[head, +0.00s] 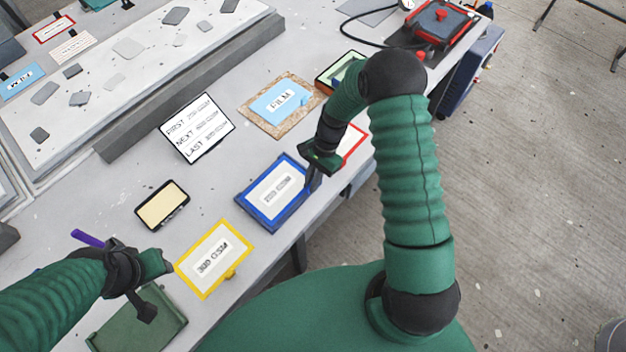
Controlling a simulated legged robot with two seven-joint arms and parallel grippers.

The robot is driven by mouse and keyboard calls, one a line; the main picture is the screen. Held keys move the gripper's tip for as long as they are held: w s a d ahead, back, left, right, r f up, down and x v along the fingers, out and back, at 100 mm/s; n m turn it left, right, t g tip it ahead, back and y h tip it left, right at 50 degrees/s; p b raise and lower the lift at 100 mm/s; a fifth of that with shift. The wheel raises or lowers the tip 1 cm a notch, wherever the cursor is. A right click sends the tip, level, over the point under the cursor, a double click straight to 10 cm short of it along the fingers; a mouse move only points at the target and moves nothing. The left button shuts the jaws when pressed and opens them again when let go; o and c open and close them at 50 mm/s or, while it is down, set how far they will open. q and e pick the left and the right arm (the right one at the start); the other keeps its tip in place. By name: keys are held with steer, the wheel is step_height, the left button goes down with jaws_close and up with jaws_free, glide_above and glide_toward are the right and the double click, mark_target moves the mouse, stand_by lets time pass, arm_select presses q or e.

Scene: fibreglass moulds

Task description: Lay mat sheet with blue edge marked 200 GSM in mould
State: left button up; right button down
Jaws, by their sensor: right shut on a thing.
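The mat sheet with a blue edge (261,207) lies at the middle of the bench, its printed label upside down and too blurred to read surely. My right gripper (313,178) is shut on the sheet's right edge; the finger hides a little of that edge. I cannot tell whether the sheet is raised. My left gripper (152,287) is at the lower left, its fingers apart and empty, above a green shallow block or tray (155,325). I cannot tell for sure which item is the mould.
A yellow-edged sheet (212,259) lies near the front edge, and a red-edged sheet (352,145) is partly behind my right gripper. A FILM sheet (281,102), an order card (197,128) and a black-framed tan pad (162,205) lie around. A red machine (440,25) stands far right.

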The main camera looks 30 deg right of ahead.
steer(key=shift+a+f, duration=0.2)
steer(key=shift+f, duration=0.15)
steer(key=shift+d, duration=0.15)
steer(key=shift+d, duration=0.1)
steer(key=c, duration=1.4)
jaws_free()
steer(key=shift+c, duration=0.2)
